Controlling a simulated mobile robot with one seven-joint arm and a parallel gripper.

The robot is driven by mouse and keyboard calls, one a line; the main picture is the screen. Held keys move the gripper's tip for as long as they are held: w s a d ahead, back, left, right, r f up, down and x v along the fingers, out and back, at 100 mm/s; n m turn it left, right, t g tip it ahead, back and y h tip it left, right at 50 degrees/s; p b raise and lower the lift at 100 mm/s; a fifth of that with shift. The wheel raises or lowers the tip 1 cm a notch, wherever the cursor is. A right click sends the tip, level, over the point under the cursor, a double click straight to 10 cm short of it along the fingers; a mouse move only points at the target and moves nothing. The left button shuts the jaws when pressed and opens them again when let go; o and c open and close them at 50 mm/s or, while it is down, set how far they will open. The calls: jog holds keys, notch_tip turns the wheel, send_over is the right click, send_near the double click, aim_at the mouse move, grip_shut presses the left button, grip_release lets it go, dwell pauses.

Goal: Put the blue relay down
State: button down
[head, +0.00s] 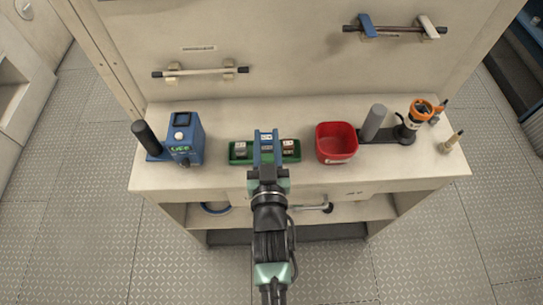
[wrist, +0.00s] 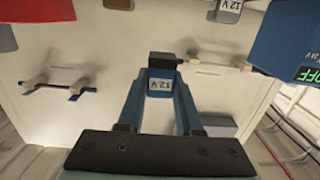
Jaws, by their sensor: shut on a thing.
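My gripper (head: 266,162) has two blue fingers and is shut on the blue relay (head: 266,147), a small block with a white label. In the wrist view the relay (wrist: 160,100) is between the fingertips, its "12 V" label upside down. In the head view it lines up with the middle of a green tray (head: 249,160), between a grey relay (head: 240,147) and a brown relay (head: 288,146). Whether it touches the tray is hard to tell; my fingers hide that part.
A blue device (head: 186,140) with a black cylinder stands left of the tray. A red bin (head: 337,143) stands close on the right, then a grey cylinder (head: 374,122) and an orange-topped item (head: 412,117). Handles are on the panel behind. The counter's front strip (head: 330,178) is clear.

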jog(key=w+f+b, duration=0.1)
jog(key=f, duration=0.1)
jog(key=w+f+b, duration=0.1)
jog(key=f+b, duration=0.1)
jog(key=f, duration=0.1)
jog(key=w+f+b, duration=0.1)
jog(key=f+b, duration=0.1)
jog(key=shift+w+a+f, duration=0.3)
jog(key=shift+w+f, duration=0.1)
jog(key=shift+f, duration=0.15)
jog(key=c, duration=0.6)
grip_release()
